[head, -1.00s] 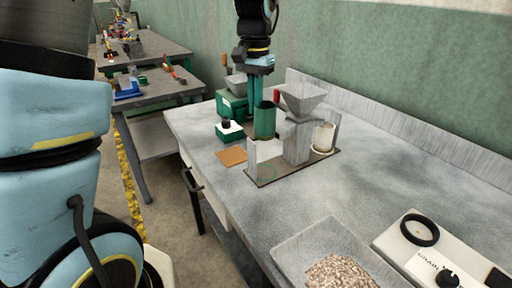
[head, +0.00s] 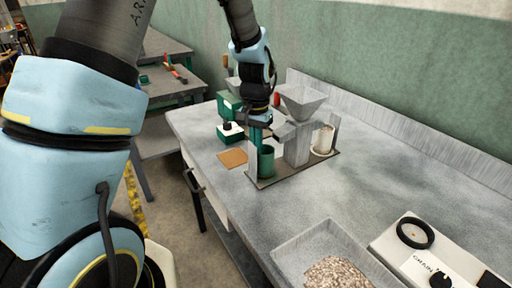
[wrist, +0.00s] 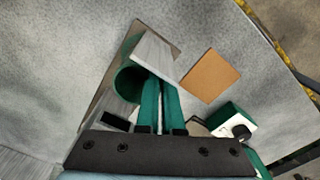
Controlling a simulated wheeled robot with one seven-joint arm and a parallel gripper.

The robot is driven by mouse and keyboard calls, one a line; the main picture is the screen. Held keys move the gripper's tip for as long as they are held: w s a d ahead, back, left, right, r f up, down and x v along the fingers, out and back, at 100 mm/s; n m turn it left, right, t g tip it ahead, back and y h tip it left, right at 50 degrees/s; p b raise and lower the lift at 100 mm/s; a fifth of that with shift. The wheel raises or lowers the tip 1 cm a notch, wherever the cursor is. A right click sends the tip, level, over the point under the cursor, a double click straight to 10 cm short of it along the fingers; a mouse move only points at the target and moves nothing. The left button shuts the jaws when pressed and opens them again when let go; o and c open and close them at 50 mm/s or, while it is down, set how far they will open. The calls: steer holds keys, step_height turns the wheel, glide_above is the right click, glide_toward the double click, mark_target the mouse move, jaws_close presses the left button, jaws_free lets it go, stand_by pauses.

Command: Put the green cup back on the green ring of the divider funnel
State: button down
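The green cup (head: 266,162) stands upright low over the left end of the divider funnel's base plate (head: 294,169), beside a grey upright plate. In the wrist view the cup (wrist: 129,82) shows its open mouth just left of the fingers. My gripper (head: 262,142) is at the cup's rim, its two green fingers (wrist: 160,88) close together with a narrow gap. It appears shut on the cup's edge; the exact contact is hidden. The green ring is hidden under the cup, and I cannot tell whether the cup touches it. The funnel (head: 303,101) stands to the right.
A white cup (head: 323,140) stands at the base's right end. An orange-brown square (head: 233,157) and a green box with a black knob (head: 230,132) lie left. A grain tray (head: 325,256) and a scale (head: 415,250) are in front. The table's middle is clear.

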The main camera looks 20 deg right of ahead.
steer(key=shift+f, duration=0.15)
steer(key=c, duration=1.1)
jaws_free()
steer(key=shift+o, duration=0.2)
step_height(320, 180, up, 12)
steer(key=b, duration=0.2)
steer(key=s+a+f+n, duration=0.1)
steer(key=a+f+n, duration=0.1)
steer(key=a, duration=0.7)
steer(key=s+a+f+n+t, duration=0.1)
steer(key=s+a+f+n, duration=0.1)
steer(key=a, duration=0.8)
steer(key=s+a+f+n, duration=0.1)
steer(key=a+n, duration=0.3)
steer(key=a, duration=0.6)
steer(key=shift+s+f+n+t, duration=0.25)
steer(key=shift+f+n+t, duration=0.05)
steer(key=shift+f, duration=0.35)
